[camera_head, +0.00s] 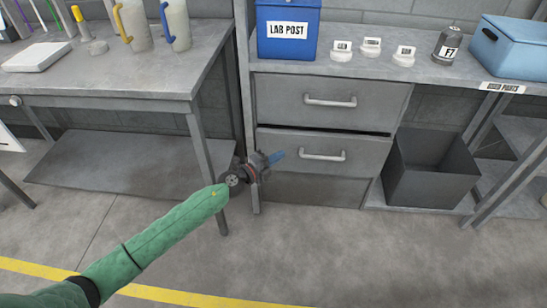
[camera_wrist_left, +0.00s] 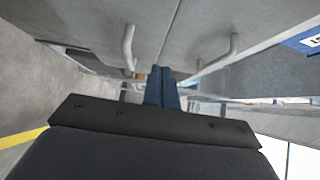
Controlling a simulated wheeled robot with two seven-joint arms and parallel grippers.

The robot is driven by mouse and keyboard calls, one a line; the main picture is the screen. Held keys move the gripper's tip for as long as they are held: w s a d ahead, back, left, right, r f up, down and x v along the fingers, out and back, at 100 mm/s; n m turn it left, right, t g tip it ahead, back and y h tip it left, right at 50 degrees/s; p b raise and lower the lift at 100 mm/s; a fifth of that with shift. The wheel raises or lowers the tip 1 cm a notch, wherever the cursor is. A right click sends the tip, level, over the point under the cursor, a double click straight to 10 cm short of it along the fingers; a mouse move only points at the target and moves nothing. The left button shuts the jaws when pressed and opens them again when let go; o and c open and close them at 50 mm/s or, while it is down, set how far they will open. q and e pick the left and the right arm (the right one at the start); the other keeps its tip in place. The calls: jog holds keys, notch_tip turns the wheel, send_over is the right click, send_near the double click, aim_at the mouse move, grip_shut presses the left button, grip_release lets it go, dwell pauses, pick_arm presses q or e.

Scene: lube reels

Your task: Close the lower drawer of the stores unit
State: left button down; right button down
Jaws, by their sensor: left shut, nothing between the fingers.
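The grey stores unit holds an upper drawer (camera_head: 290,96) and a lower drawer (camera_head: 280,141), each with a pale bar handle. A dark gap runs along the top of the lower drawer, and its front seems to stand slightly out. The lower handle (camera_head: 323,155) also shows in the left wrist view (camera_wrist_left: 128,48), with the upper handle (camera_wrist_left: 234,45) to its right. My left gripper (camera_head: 279,156), with blue fingers (camera_wrist_left: 162,90), is shut and empty at the left part of the lower drawer front, left of its handle. I cannot tell whether it touches. My right gripper is out of view.
A blue LAB POST box (camera_head: 287,35), small white labelled items and a dark cylinder (camera_head: 447,44) stand on top. A dark open bin (camera_head: 432,170) sits right of the drawers. A workbench (camera_head: 130,75) is at left. The floor in front is clear.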

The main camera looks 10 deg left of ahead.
aim_at(299, 137)
pick_arm(q)
jog(key=shift+w+d+b, duration=0.3)
jog(key=shift+w+d, duration=0.4)
jog(key=shift+w, duration=0.65)
jog(key=shift+w+d+b, duration=0.3)
jog(key=shift+w+d, duration=0.4)
jog(key=shift+w, duration=0.7)
jog(key=shift+w+d+b, duration=0.3)
jog(key=shift+w+d, duration=0.4)
jog(key=shift+w, duration=0.65)
jog(key=shift+w, duration=0.15)
